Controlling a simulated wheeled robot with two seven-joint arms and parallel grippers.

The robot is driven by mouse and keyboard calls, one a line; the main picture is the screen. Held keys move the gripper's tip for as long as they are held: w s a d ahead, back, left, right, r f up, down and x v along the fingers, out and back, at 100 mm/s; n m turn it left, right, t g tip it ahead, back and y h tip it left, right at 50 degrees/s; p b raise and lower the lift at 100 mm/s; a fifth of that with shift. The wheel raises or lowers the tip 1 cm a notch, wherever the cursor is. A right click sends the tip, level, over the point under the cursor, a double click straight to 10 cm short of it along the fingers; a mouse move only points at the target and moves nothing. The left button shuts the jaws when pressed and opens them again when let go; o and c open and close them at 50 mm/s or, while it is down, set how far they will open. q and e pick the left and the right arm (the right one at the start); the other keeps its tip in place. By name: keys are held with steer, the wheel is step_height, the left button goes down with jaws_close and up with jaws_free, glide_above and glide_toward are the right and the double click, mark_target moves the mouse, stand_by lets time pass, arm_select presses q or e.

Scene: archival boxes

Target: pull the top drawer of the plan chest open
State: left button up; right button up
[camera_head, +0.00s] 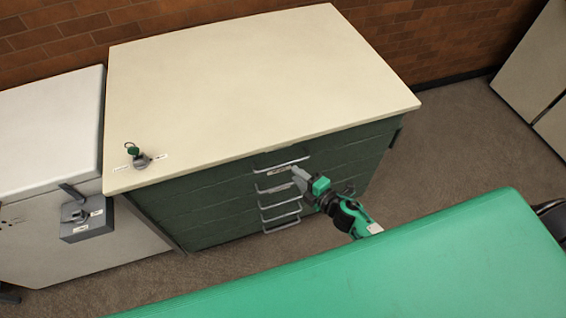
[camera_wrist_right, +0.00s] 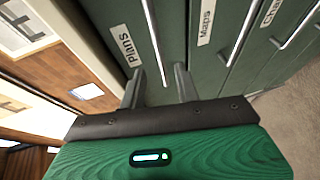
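The plan chest (camera_head: 262,75) has a cream top and a dark green front. Its top drawer, labelled "Plans" (camera_wrist_right: 126,42), looks flush with the front. The top drawer's metal bar handle (camera_head: 281,164) also shows in the right wrist view (camera_wrist_right: 154,38). My right gripper (camera_head: 297,173) is at this handle. In the right wrist view its two fingers (camera_wrist_right: 158,84) are apart, with the handle's bar between them. I cannot tell whether either finger touches the bar. My left gripper is in neither view.
Lower drawers with similar handles (camera_head: 281,210) sit below; one is labelled "Maps" (camera_wrist_right: 206,24). A small fitting with a key (camera_head: 138,158) is on the chest top's left corner. A pale cabinet (camera_head: 45,135) with a grey lever box (camera_head: 82,222) stands at left. Carpet (camera_head: 455,130) is clear at right.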

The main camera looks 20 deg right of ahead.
mark_target(283, 165)
steer(key=x, duration=0.7)
steer(key=shift+w+a+f+p, duration=0.1)
steer(key=shift+w+a+p, duration=0.05)
steer(key=shift+w+p, duration=0.15)
jaws_close()
